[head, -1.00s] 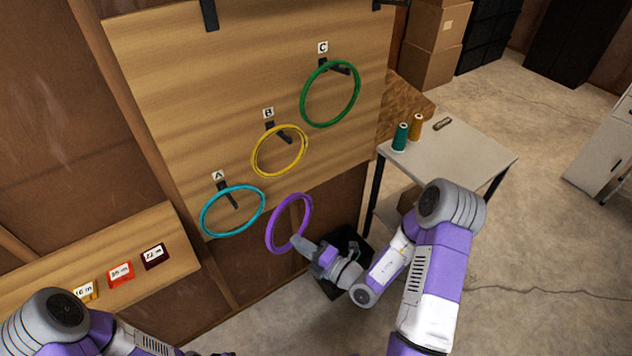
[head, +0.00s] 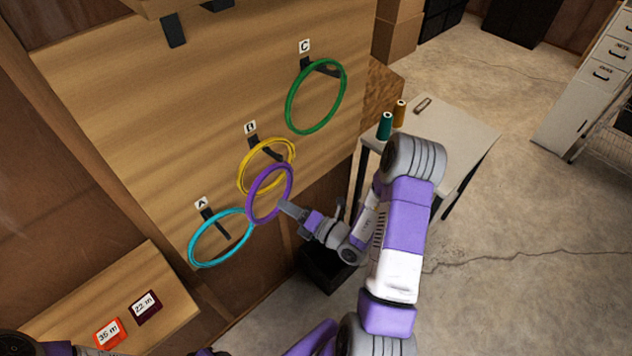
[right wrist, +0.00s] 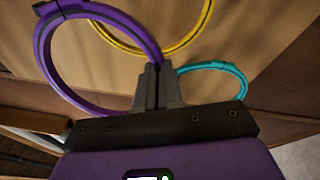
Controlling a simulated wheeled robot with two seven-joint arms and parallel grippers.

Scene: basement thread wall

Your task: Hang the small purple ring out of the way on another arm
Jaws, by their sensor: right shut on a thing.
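My right gripper (head: 287,207) is shut on the purple ring (head: 250,201), holding it by its lower right rim. In the head view the ring overlaps the lower part of the yellow ring (head: 240,176); I cannot tell whether they touch. The yellow ring hangs on arm B (head: 266,149), the teal ring (head: 210,266) on arm A (head: 213,222), the green ring (head: 289,106) on arm C (head: 318,67). In the right wrist view the purple ring (right wrist: 58,80) rises left of the fingers (right wrist: 157,78), with the yellow and teal rings beyond. My left gripper is out of view.
More dark brackets (head: 174,30) sit at the top of the wooden board (head: 110,95). A small table (head: 465,140) with teal (head: 385,127) and ochre (head: 400,113) spools stands right of the board. A black bin (head: 325,272) is below my right gripper.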

